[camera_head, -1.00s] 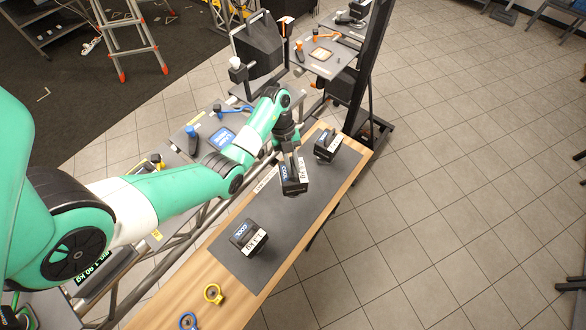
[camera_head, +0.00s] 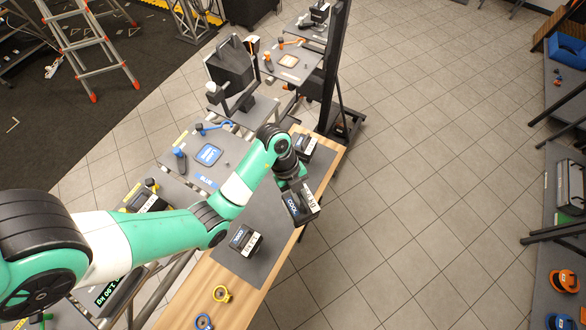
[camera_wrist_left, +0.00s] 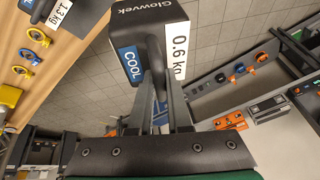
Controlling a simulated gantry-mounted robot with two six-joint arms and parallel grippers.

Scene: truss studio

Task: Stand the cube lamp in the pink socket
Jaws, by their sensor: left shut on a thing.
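My left gripper (camera_head: 292,184) is shut on a black cube lamp (camera_head: 301,207) and holds it above the right edge of the dark mat and table. In the left wrist view this lamp (camera_wrist_left: 129,18) reads "Glowvek", "COOL" and "0.6 kg", between the fingers of my left gripper (camera_wrist_left: 157,88). Two similar black lamps stand on the mat: one nearer (camera_head: 240,241) and one farther (camera_head: 304,148), partly behind my arm. I cannot make out a pink socket in these frames. My right gripper is not in view.
The wooden table (camera_head: 187,309) carries a yellow ring piece (camera_head: 221,293) and a blue one (camera_head: 204,322). At the right, a grey bench (camera_head: 548,258) holds orange ring pieces (camera_head: 564,280) and a blue bin (camera_head: 566,50). Open tiled floor (camera_head: 430,190) lies between.

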